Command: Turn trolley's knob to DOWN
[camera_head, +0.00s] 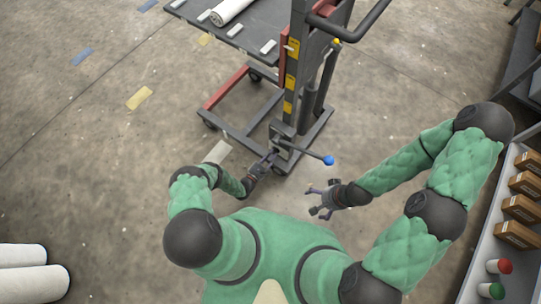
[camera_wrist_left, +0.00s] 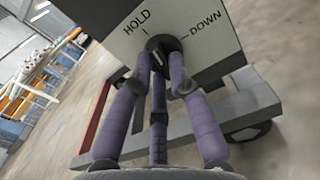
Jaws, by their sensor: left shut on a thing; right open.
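The trolley (camera_head: 292,95) stands upright in front of me, with a dark mast, a platform and a red and grey base frame. In the left wrist view its pale panel (camera_wrist_left: 205,38) carries the words HOLD and DOWN around a dark round knob (camera_wrist_left: 163,43). My left gripper (camera_wrist_left: 160,62) is shut on the knob, its purple fingers around it. The knob's light mark points up toward the HOLD tick, though fingers cover part of it. In the head view my left gripper (camera_head: 268,160) is low at the mast. My right gripper (camera_head: 313,201) is open and empty, apart from the trolley.
A lever with a blue ball end (camera_head: 328,160) sticks out from the mast between my two grippers. A white roll (camera_head: 230,10) lies on the platform. A shelf with boxes (camera_head: 517,234) stands at the right; white rolls (camera_head: 35,269) lie lower left.

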